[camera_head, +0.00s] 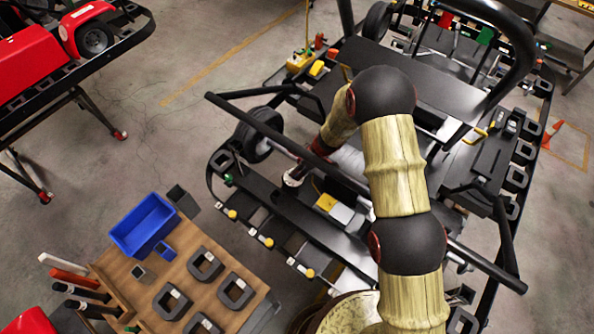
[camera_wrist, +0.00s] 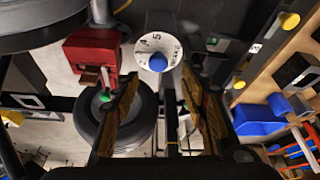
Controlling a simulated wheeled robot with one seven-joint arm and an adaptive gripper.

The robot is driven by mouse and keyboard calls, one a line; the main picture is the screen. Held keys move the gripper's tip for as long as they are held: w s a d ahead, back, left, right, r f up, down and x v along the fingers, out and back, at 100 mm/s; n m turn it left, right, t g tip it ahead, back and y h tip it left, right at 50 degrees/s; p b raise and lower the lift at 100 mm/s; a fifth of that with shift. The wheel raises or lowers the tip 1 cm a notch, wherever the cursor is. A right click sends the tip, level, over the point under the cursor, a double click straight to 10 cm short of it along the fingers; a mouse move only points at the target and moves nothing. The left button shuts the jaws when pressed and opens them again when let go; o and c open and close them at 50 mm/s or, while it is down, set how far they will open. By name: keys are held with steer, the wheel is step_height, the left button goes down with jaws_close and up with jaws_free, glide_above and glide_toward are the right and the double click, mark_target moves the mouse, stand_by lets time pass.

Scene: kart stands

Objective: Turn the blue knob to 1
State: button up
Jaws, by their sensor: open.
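The blue knob (camera_wrist: 157,63) sits on a white round dial (camera_wrist: 150,46) near the top middle of the wrist view. A 4 and a 5 are readable on the dial; other marks are too small or hidden, and I cannot tell which mark the knob points to. My gripper (camera_wrist: 160,92) is open, with one finger on each side below the knob in the picture. The fingers appear apart from it, with nothing between them. In the head view my gripper (camera_head: 306,168) reaches down into the kart frame by a small white disc, and the knob is hidden.
A red block (camera_wrist: 93,55) with a green-tipped rod and a black wheel (camera_wrist: 130,122) lie left of and below the dial. Dark frame bars (camera_head: 270,140) surround my gripper. A wooden bench (camera_head: 160,290) with a blue bin (camera_head: 128,240) stands at the lower left.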

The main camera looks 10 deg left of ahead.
steer(key=x, duration=0.4)
steer(key=shift+w+d+f, duration=0.1)
steer(key=shift+w+f, duration=0.1)
steer(key=shift+w, duration=0.05)
steer(key=shift+a+f, duration=0.35)
steer(key=shift+f, duration=0.3)
steer(key=shift+c, duration=1.3)
jaws_close()
